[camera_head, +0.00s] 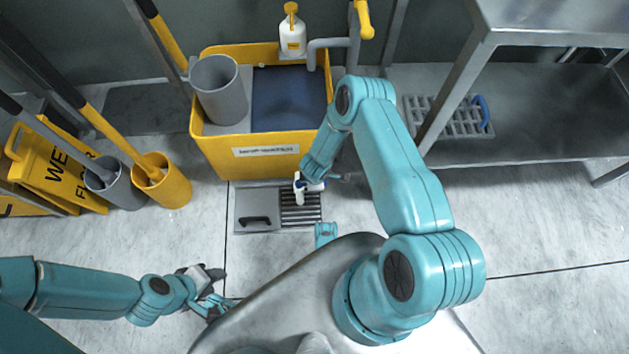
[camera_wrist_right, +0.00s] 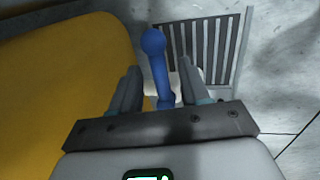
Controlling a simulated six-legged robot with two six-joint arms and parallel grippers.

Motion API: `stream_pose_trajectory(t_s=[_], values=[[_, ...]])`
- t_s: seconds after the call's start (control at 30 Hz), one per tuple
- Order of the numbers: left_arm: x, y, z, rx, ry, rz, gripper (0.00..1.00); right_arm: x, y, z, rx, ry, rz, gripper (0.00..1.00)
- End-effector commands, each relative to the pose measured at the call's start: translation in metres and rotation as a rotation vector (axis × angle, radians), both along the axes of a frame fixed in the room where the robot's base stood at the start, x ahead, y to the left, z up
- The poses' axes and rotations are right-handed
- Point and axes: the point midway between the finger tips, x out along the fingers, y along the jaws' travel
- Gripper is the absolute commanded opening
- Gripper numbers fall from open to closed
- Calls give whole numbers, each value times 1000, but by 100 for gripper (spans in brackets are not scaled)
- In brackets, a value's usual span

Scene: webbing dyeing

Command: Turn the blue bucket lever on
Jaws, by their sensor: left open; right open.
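The blue lever (camera_wrist_right: 155,62) has a round knob at its end and stands between the two spread fingers of my right gripper (camera_wrist_right: 159,70) in the right wrist view. The fingers do not appear closed on it. In the head view, the white valve body (camera_head: 299,191) with a bit of blue shows low at the front of the yellow bucket (camera_head: 219,155). My right gripper (camera_head: 318,183) is at it, partly hidden by my own arm. My left gripper (camera_head: 222,288) is open and empty at the lower left, well away from the lever.
A floor drain grate (camera_head: 301,213) lies below the valve. A grey cup (camera_head: 219,92) and a white pump bottle (camera_head: 292,36) are at the yellow bucket. Mops in a yellow holder (camera_head: 163,185) and a wet floor sign (camera_head: 62,170) stand left. A metal shelf (camera_head: 540,110) is right.

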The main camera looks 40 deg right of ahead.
Motion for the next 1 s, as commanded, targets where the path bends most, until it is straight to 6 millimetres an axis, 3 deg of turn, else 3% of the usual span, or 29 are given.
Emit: stream_pose_trajectory(t_s=[0.23, 0.37, 0.4, 0.77, 1.0], values=[[0, 0, 0, 0, 0, 0, 42, 0, 0, 0, 0, 0, 0, 45], [0, 0, 0, 0, 0, 0, 42, 0, 0, 0, 0, 0, 0, 3], [0, 0, 0, 0, 0, 0, 42, 0, 0, 0, 0, 0, 0, 0], [0, 0, -2, 0, -1, 1, 42, 0, 0, -1, -1, -1, -34, 0], [1, 1, -9, 1, -2, 6, 42, -1, 2, -2, -1, -1, -169, 0]])
